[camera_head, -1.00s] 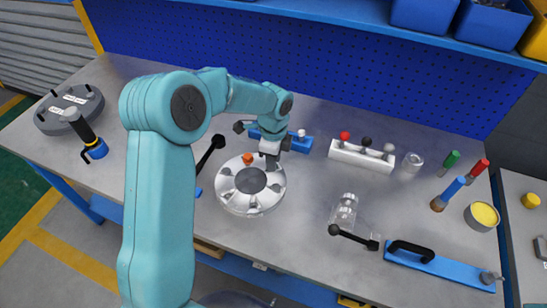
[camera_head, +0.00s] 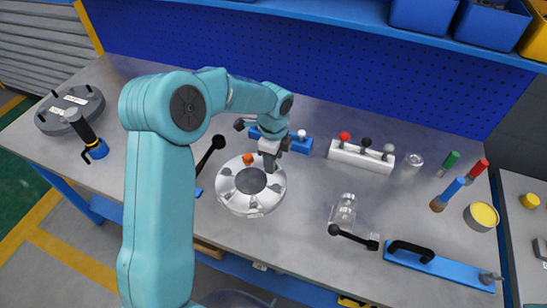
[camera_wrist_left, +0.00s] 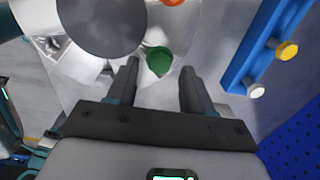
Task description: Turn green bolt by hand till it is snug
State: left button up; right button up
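The flanged shell (camera_head: 233,202) is a round silver ring with a dark centre, lying on the grey table. The green bolt (camera_wrist_left: 159,61) shows in the left wrist view as a green head at the flange's edge. In the head view my left gripper hides it. My left gripper (camera_head: 269,163) is over the far right side of the flange. In the wrist view its fingers (camera_wrist_left: 158,73) are apart, with the green head between their tips and a gap on each side. An orange bolt (camera_head: 248,159) stands on the flange's far side. My right gripper is not in view.
A blue rack (camera_head: 300,144) with small knobs stands just behind the flange. A white block (camera_head: 361,156) with red, black and grey knobs is to its right. A black-knobbed lever (camera_head: 210,153) is at its left. A clear fixture (camera_head: 345,210) stands to the right, with bare table between.

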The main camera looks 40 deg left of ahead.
pick_arm(q)
notch_tip(320, 180, up, 16)
jog(key=shift+b, duration=0.4)
jog(key=shift+r, duration=0.1)
jog(key=shift+s, duration=0.1)
dwell(0.5)
